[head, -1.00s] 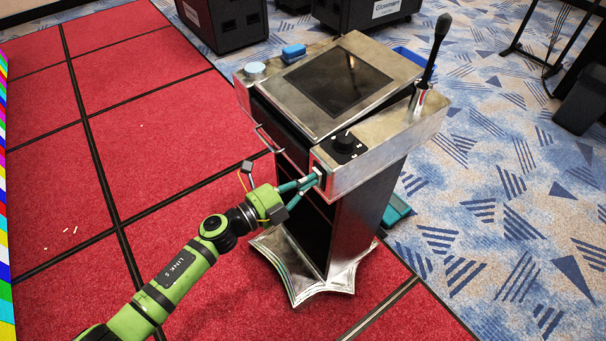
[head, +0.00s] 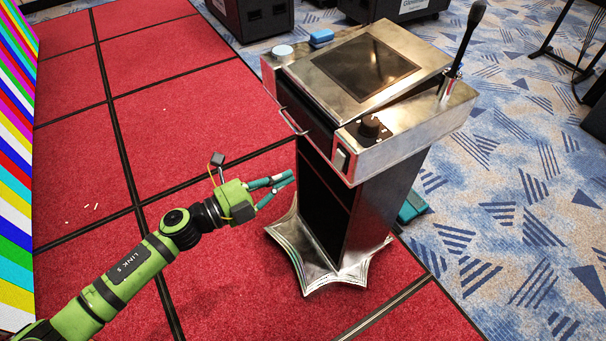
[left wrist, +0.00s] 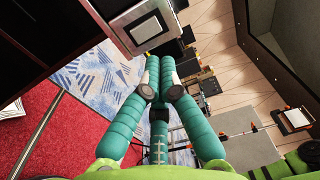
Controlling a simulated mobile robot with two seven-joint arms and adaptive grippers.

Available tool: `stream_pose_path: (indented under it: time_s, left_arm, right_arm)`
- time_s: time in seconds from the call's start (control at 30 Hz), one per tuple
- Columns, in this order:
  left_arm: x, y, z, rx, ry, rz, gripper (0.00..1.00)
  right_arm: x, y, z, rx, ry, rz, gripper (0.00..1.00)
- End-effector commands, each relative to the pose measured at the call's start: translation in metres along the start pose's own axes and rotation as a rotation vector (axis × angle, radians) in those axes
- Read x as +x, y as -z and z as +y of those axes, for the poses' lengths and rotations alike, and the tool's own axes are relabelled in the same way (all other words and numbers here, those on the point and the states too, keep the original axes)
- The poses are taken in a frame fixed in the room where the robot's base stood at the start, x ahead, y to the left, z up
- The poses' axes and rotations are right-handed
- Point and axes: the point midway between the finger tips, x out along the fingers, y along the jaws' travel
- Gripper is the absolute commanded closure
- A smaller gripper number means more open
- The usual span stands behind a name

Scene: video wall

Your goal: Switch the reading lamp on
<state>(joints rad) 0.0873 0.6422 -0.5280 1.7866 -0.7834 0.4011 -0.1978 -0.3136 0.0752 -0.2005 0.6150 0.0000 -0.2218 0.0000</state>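A metal lectern (head: 415,150) stands right of my left gripper. A rocker switch (head: 341,160) sits on its near end face; the switch also shows in the left wrist view (left wrist: 146,29), ahead of my fingertips. A black knob (head: 370,127) is on the top. A black stalk (head: 468,40) rises from a metal base at the right; I cannot tell whether it is the reading lamp or a microphone, and no glow shows on it. My left gripper (head: 292,178) has its teal fingers together and empty, left of the switch and apart from it. My right gripper is out of view.
A handle bar (head: 292,121) sticks out from the lectern's left side. A blue block (head: 321,37) and a pale round item (head: 283,51) lie at its back edge. The red floor (head: 210,100) left of it is mostly clear. A striped screen (head: 15,180) stands at far left.

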Motion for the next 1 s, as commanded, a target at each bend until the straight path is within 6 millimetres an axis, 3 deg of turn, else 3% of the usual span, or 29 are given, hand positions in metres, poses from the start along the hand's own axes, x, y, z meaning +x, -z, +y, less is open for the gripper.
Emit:
stream_pose_path:
  time_s: [0.23,0.6,0.8,0.9,1.0]
  left_arm:
    - [-0.021,0.000,-0.002,-0.001,-0.001,0.001,1.00]
    - [-0.021,0.000,-0.003,-0.002,-0.001,0.000,1.00]
    - [-0.021,-0.001,-0.002,-0.007,-0.002,-0.005,1.00]
    - [-0.024,-0.013,0.014,-0.063,-0.014,-0.056,1.00]
    - [-0.034,-0.039,0.052,-0.197,-0.045,-0.182,1.00]
  right_arm:
    - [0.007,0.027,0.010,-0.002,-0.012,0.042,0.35]
    - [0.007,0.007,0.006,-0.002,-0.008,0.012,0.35]
    - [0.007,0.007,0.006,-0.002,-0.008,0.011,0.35]
    - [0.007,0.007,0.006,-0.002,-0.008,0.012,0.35]
    - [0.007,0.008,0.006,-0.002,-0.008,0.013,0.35]
